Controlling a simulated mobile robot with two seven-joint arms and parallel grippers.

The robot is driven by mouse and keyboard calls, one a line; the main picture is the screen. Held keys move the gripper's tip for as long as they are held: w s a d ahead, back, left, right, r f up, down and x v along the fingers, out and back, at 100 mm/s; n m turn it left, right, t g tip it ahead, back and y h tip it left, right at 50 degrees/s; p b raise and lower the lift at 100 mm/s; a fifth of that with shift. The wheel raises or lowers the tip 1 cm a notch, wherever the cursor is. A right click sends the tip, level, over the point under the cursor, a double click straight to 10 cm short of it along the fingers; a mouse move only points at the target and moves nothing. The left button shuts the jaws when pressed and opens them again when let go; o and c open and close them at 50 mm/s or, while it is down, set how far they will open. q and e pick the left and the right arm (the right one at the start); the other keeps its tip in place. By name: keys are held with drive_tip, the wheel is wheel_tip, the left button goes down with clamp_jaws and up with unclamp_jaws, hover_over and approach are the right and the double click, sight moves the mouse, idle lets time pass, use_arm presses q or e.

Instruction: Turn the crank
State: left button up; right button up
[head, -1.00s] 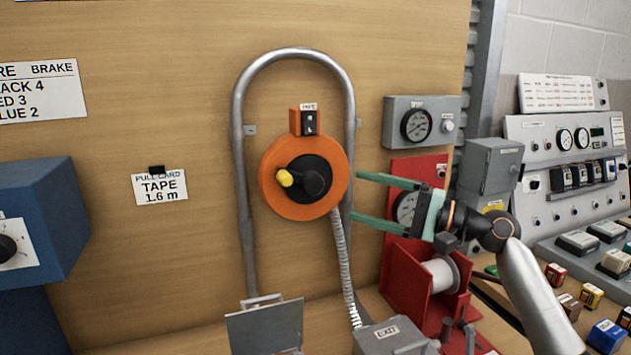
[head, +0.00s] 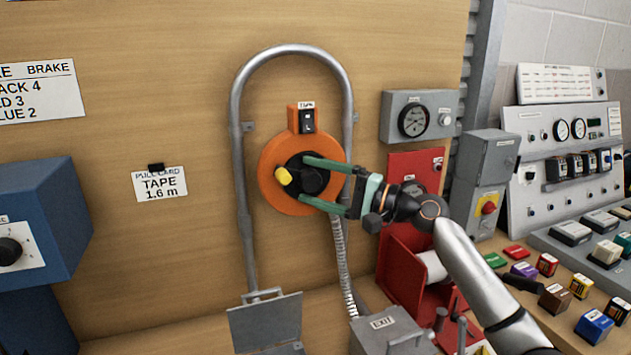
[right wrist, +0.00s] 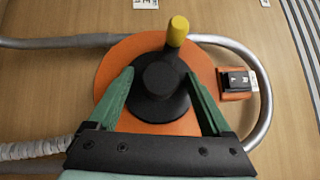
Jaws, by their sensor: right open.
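The crank (head: 304,178) is a black hub and arm with a yellow knob (head: 283,176), mounted on an orange disc (head: 273,202) on the wooden wall. The knob points left in the head view. In the right wrist view the crank's black hub (right wrist: 159,78) lies between my fingers, and the yellow knob (right wrist: 177,31) stands beyond the fingertips. My right gripper (head: 303,179) is open, with one green finger above and one below the hub. It also shows in the right wrist view (right wrist: 160,75). I cannot tell whether either finger touches the crank. My left gripper is not in view.
A bent grey pipe (head: 236,120) loops around the disc, and a ribbed hose (head: 343,265) hangs below it. A grey gauge box (head: 391,118) and a red stand (head: 395,270) are at the right. A blue box (head: 60,215) is at the left.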

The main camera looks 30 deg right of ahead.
drive_tip(key=shift+c, duration=0.4)
clamp_jaws()
idle(0.4)
